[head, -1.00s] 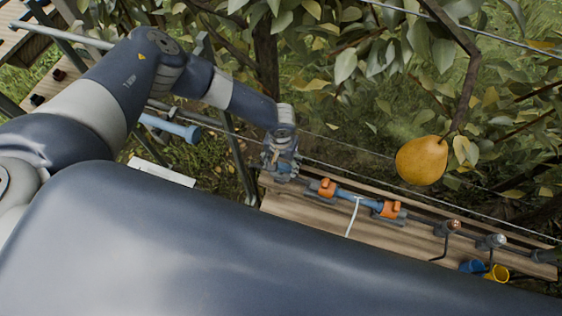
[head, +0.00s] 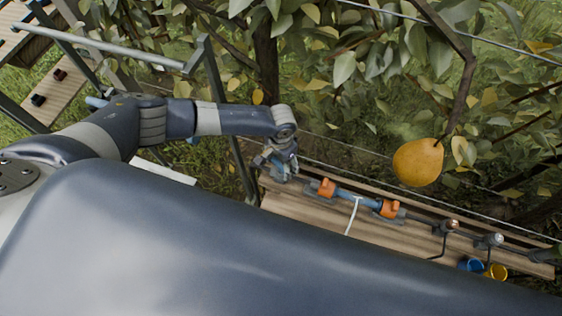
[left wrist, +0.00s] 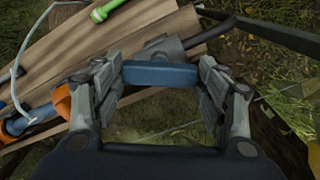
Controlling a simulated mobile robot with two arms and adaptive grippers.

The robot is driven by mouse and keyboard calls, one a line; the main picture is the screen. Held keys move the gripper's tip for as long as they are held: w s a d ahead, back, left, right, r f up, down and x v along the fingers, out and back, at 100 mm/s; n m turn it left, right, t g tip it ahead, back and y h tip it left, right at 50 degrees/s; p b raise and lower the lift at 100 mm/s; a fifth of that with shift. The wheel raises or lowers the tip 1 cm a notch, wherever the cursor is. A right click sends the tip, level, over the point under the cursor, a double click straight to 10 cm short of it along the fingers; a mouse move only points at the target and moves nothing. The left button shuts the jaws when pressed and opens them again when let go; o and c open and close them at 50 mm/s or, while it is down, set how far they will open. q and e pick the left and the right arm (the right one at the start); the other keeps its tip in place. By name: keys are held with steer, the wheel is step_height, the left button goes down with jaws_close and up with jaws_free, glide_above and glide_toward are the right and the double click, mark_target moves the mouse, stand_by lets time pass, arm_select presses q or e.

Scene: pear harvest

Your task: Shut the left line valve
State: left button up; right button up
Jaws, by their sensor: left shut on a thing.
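The left line valve has a grey body (left wrist: 165,47) on a grey pipe and a flat blue handle (left wrist: 160,75), seen in the left wrist view. My left gripper (left wrist: 160,82) has its fingers at either end of that handle and is shut on it. In the head view the left gripper (head: 280,172) is at the left end of the plank, left of the blue pipe piece, and hides most of the valve. My right gripper is in neither view.
A wooden plank (head: 310,213) carries a blue pipe piece (head: 352,195) between two orange clamps, with a white tie. Blue (head: 470,265) and yellow (head: 496,272) cups are at right. A pear (head: 418,162) hangs above the line. Leaves and wires fill the back.

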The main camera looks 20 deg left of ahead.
arm_select(q)
steer(key=m, duration=0.6)
steer(key=shift+m+b, duration=0.3)
steer(key=m, duration=0.5)
steer(key=shift+b, duration=0.35)
steer(key=shift+m, duration=0.4)
steer(key=o, duration=1)
steer(key=shift+o, duration=0.2)
steer(key=shift+r, duration=0.1)
step_height(320, 180, up, 12)
